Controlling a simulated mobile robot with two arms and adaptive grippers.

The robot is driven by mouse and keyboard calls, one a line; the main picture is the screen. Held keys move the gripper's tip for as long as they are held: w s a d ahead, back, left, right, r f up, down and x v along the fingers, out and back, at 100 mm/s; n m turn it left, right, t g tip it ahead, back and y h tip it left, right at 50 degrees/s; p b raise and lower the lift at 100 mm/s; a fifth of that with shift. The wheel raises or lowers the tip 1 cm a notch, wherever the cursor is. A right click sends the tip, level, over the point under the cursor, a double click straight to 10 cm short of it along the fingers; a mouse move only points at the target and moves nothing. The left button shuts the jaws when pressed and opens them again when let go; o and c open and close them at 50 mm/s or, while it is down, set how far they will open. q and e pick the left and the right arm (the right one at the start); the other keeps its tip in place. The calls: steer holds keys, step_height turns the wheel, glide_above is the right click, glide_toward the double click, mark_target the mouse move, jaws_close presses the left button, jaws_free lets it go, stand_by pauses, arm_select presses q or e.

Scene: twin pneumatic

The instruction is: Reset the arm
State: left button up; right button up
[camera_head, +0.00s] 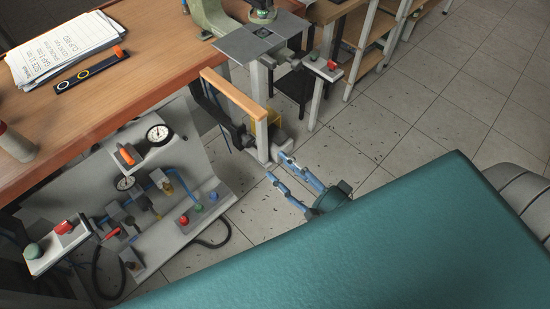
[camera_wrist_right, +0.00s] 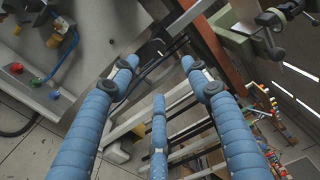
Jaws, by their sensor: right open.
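My right gripper (camera_head: 277,166) shows in the middle of the head view, with blue segmented fingers spread apart and nothing between them. It is over the floor, right of the pneumatic panel (camera_head: 160,232) and apart from it. In the right wrist view the same fingers (camera_wrist_right: 160,66) are open and empty. The panel carries gauges (camera_head: 159,134), blue tubing, a row of red, green and blue buttons (camera_head: 198,207) and a control box (camera_head: 55,246) with a red switch and a green button. Part of the panel also shows in the right wrist view (camera_wrist_right: 40,45). My left gripper is not in view.
A wooden bench (camera_head: 150,50) with papers (camera_head: 65,48) overhangs the panel. A post with a wooden rail (camera_head: 233,95) stands just beyond the gripper. A machine stand with a grey plate (camera_head: 240,46) is at the back. Tiled floor (camera_head: 400,110) is free at the right.

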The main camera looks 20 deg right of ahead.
steer(key=shift+s, duration=0.15)
stand_by(0.4)
steer(key=s+d+f+n+g+h, duration=0.1)
steer(key=s+d+f+n+g, duration=0.2)
steer(key=f, duration=0.8)
steer(key=s+d+f+n+g+h, duration=0.1)
steer(key=s+f+n+g+h, duration=0.3)
steer(key=f, duration=0.7)
steer(key=s+d+f+n+g+y, duration=0.15)
steer(key=f+n, duration=0.25)
steer(key=f, duration=0.6)
steer(key=s+f+n+g+h, duration=0.1)
steer(key=s+f+n+g, duration=0.2)
steer(key=s+f, duration=0.4)
steer(key=s+a+f+n+g+h, duration=0.1)
steer(key=s+f+n+g, duration=0.3)
steer(key=s, duration=1)
step_height(320, 180, down, 3)
steer(key=shift+s+a+f+n, duration=0.15)
steer(key=shift+s+a+n, duration=0.05)
steer(key=shift+s+n, duration=0.15)
steer(key=shift+h, duration=0.25)
